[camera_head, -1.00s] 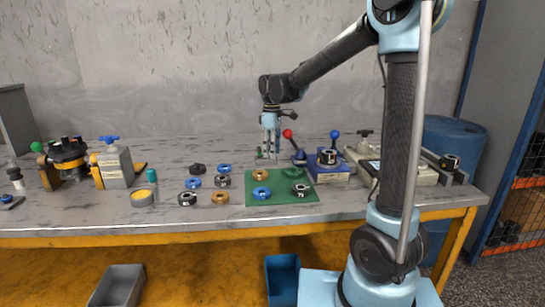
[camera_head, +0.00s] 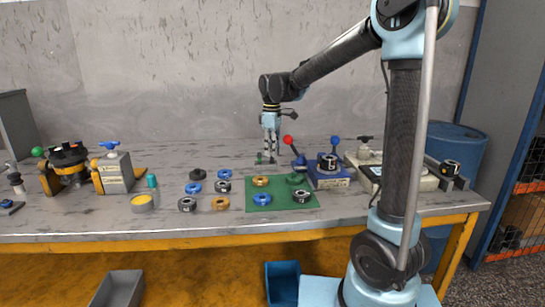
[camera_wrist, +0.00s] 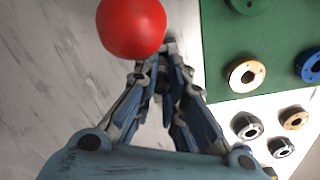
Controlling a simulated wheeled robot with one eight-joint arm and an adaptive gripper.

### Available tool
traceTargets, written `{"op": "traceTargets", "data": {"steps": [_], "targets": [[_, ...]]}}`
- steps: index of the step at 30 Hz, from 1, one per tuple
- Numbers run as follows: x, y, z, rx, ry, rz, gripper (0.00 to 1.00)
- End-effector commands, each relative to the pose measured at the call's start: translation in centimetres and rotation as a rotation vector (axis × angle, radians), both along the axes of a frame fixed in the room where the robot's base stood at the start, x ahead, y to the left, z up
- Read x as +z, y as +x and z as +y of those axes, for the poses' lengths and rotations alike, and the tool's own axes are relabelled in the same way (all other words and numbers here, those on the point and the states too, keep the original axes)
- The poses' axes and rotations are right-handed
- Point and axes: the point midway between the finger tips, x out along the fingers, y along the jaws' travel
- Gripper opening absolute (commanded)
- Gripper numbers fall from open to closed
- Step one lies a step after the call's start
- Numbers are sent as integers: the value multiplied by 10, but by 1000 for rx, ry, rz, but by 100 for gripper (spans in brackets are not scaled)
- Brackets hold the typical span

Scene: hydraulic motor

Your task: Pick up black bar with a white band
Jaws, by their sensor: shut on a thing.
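My gripper (camera_head: 269,152) points down at the back of the bench, left of the red-knobbed lever. In the wrist view its fingers (camera_wrist: 167,62) have come together, shut on a small dark thing, which I take to be the black bar. The fingers hide most of it, and its white band cannot be made out. In the head view the fingertips are low, close to the bench top, beside small dark-green parts. Whether the bar is clear of the bench I cannot tell.
The red ball knob (camera_head: 288,140) is close to the fingers. A blue fixture (camera_head: 328,178) stands to the right. The green mat (camera_head: 282,205) with several rings lies in front, and more rings lie left of it. The bench behind and left is mostly clear.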

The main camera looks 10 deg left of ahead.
Motion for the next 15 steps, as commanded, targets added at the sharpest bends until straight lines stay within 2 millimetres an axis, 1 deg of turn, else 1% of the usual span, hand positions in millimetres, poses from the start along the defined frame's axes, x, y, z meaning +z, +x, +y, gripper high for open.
{"op": "traceTargets", "data": {"steps": [1, 5, 9, 15], "targets": [[11, -1, 0, 0, 0, 0, 0], [40, -1, 0, 0, 0, 0, 0], [75, 0, 0, 0, 0, 0, 0], [117, 0, 0, 0, 0, 0, 0]]}}
